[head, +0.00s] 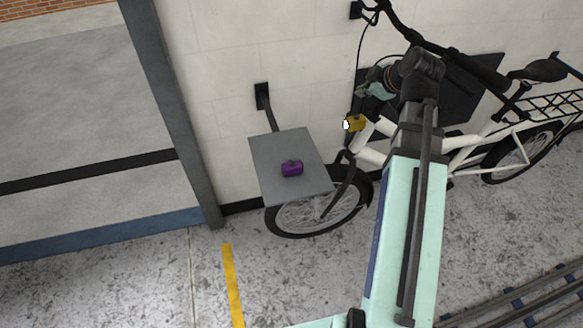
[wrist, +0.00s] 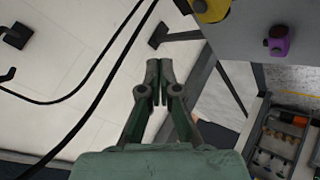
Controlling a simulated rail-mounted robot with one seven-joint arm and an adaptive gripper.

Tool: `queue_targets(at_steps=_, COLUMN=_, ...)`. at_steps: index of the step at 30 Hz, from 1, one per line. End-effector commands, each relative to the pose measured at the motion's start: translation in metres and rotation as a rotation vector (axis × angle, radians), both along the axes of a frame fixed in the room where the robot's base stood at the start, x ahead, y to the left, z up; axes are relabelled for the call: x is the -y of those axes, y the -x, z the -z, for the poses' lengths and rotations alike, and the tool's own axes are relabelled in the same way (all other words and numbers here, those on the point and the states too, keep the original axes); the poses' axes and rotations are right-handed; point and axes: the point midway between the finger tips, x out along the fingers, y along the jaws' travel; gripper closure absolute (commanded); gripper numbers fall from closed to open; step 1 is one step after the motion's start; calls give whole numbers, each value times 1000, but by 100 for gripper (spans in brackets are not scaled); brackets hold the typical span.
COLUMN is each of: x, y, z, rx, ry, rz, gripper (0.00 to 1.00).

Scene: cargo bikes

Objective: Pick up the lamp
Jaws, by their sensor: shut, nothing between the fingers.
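A yellow lamp-like object (head: 355,123) with a white face is at the front of the white bike in the head view, and part of it shows at the top edge of the wrist view (wrist: 210,8). A small purple object (head: 292,168) of similar form lies on a grey plate (head: 268,150); it also shows in the wrist view (wrist: 278,42). I cannot tell for sure which one is the lamp. My gripper (wrist: 160,68) is shut and empty, apart from both objects. In the head view it is close above the yellow object, partly hidden by my wrist.
The white bike (head: 462,142) with black handlebars (head: 450,52) stands along the wall behind my arm. Black cables (wrist: 88,100) run down the left of the wrist view. A rack with small items (wrist: 283,138) is at lower right there. Floor left of the plate is clear.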

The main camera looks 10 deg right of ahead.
Motion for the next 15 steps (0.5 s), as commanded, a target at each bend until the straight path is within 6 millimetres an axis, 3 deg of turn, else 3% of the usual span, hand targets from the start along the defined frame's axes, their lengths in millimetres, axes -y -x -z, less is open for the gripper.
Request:
queue_targets(at_steps=14, x=0, y=0, z=0, rx=0, ry=0, rz=0, gripper=100)
queue_targets(at_steps=15, x=0, y=0, z=0, rx=0, ry=0, rz=0, gripper=86)
